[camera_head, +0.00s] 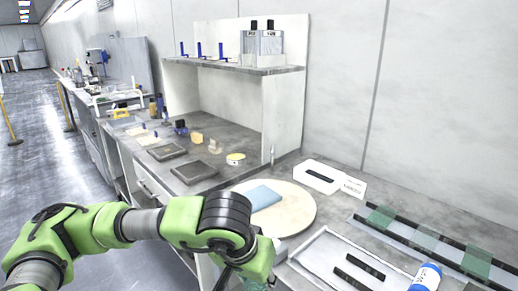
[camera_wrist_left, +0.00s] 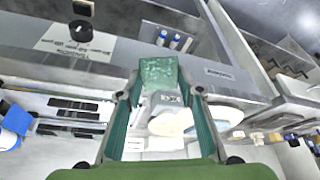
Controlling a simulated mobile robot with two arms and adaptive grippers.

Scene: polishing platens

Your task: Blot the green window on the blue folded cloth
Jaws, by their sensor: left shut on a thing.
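The green window (camera_wrist_left: 158,72) is a pale green translucent square between the two fingers of my left gripper (camera_wrist_left: 162,92) in the left wrist view. The gripper is shut on it. In the head view my left wrist covers most of the hand, and only a sliver of green shows at the bottom edge. The blue folded cloth (camera_head: 262,196) lies flat on a round beige disc (camera_head: 297,214) on the bench, beyond my left wrist. The window is apart from the cloth, nearer to me. I cannot make out the cloth surely in the wrist view. My right gripper is not in view.
A white tray (camera_head: 312,246) with black strips lies right of my wrist, with a blue-capped bottle (camera_head: 426,278) beside it. A black rack (camera_head: 448,252) holds green pieces. A white box (camera_head: 318,177) and card stand behind. Grey plates (camera_head: 194,171) lie left.

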